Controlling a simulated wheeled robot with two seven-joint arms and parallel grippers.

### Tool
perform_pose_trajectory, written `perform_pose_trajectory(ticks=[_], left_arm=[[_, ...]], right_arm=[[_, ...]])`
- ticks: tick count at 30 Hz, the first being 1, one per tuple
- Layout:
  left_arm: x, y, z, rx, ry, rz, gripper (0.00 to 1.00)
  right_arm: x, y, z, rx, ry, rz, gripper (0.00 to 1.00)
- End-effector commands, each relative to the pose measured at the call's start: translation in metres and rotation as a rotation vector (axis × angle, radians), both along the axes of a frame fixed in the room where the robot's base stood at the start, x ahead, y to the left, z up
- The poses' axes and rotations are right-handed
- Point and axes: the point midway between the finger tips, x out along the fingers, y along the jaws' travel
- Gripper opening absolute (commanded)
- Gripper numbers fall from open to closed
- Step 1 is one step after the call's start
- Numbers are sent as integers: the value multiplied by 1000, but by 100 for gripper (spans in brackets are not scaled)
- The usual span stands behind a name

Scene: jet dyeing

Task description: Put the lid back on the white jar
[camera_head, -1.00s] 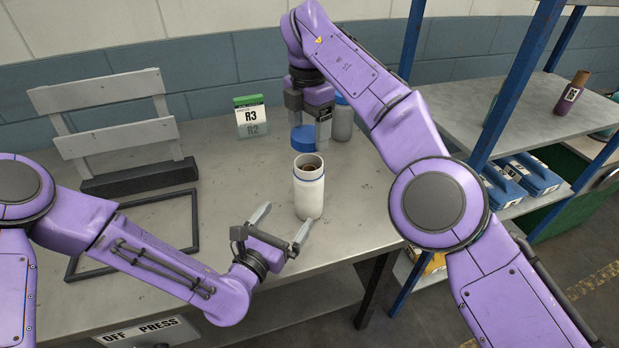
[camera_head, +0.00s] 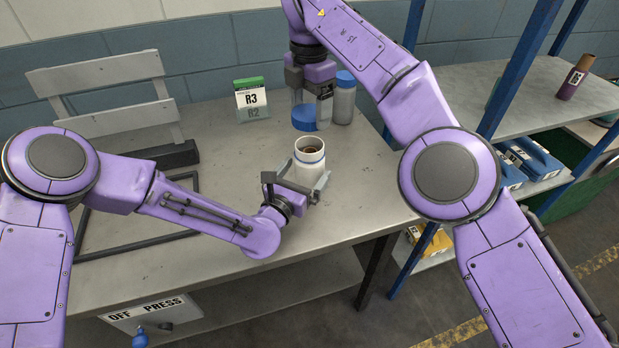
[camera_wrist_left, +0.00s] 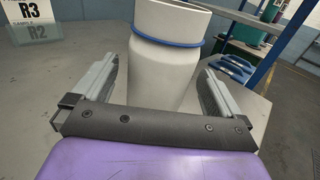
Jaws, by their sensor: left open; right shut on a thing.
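The white jar (camera_head: 309,160) stands upright and uncapped on the table, with a blue ring below its rim and something brown inside. My left gripper (camera_head: 308,184) is open at table height, with its fingers on either side of the jar. In the left wrist view the jar (camera_wrist_left: 165,75) stands between the two fingers (camera_wrist_left: 160,85), with a gap visible on each side. My right gripper (camera_head: 310,102) is shut on the blue lid (camera_head: 304,118) and holds it behind the jar, apart from it. The lid's contact with the fingers is partly hidden.
A grey bottle with a blue cap (camera_head: 344,98) stands close beside my right gripper. An R3/R2 sign (camera_head: 251,100), a grey rack (camera_head: 105,100) and a dark frame (camera_head: 140,243) are on the table (camera_head: 235,165). Shelves (camera_head: 535,95) stand at the right.

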Motion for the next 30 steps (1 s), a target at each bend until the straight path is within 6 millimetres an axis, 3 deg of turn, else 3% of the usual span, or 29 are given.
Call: perform_pose_trajectory(ticks=[6, 16, 17, 23, 30], left_arm=[[22, -12, 0, 1, 0, -1, 100], [25, -13, 0, 0, 0, -1, 100], [25, -13, 0, 0, 0, -1, 94], [25, -13, 0, 0, 0, -1, 28], [25, -13, 0, 1, 0, -1, 25]], right_arm=[[0, 0, 0, 0, 0, 0, 47], [0, 0, 0, 0, 0, 0, 47], [0, 0, 0, 0, 0, 0, 47], [0, 0, 0, 0, 0, 0, 47], [1, -2, -22, -1, 4, 3, 47]])
